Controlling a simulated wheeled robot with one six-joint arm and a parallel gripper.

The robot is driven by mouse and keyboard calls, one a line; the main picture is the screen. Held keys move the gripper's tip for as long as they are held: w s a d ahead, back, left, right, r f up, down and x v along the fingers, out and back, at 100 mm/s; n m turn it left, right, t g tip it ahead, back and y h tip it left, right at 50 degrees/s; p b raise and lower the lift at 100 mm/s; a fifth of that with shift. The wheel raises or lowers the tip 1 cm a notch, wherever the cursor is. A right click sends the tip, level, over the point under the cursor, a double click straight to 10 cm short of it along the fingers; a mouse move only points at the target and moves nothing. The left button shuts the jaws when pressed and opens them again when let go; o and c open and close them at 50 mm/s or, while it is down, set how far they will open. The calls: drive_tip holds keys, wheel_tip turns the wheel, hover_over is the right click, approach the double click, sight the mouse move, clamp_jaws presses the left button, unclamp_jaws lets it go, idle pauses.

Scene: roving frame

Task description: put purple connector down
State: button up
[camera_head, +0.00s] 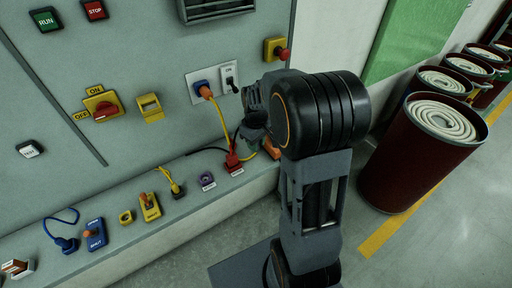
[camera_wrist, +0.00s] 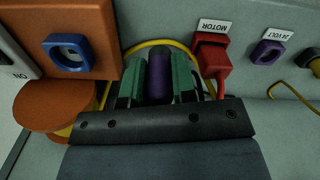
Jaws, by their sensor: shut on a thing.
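My gripper (camera_wrist: 158,78) has green-padded fingers and is shut on the dark purple connector (camera_wrist: 160,72), which sits between the pads in the wrist view. In the head view my arm hides the connector and most of the gripper, near the right end of the ledge. A purple socket (camera_head: 207,181) is on the ledge; in the wrist view this socket (camera_wrist: 267,51) carries a "24 VOLT" label and looks empty. The connector is apart from it, with the red connector between. I cannot tell whether the held connector touches the ledge.
A red connector (camera_wrist: 212,58) by a "MOTOR" label is close beside my fingers. An orange block with a blue ring (camera_wrist: 68,53) is on the other side. A yellow cable (camera_head: 222,121) hangs from the wall panel. Dark red bins (camera_head: 420,160) stand at right.

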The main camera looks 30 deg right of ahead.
sight(257, 156)
drive_tip(key=w+f, duration=0.1)
drive_tip(key=d+f, duration=0.1)
drive_tip(key=w+f, duration=0.1)
drive_tip(key=shift+w+d+f, duration=0.3)
drive_tip(key=shift+w+f, duration=0.05)
drive_tip(key=shift+f, duration=1.65)
drive_tip(key=shift+w+f, duration=0.1)
drive_tip(key=shift+f, duration=0.1)
drive_tip(key=o, duration=0.6)
drive_tip(key=shift+o, duration=0.2)
drive_tip(key=shift+r, duration=0.2)
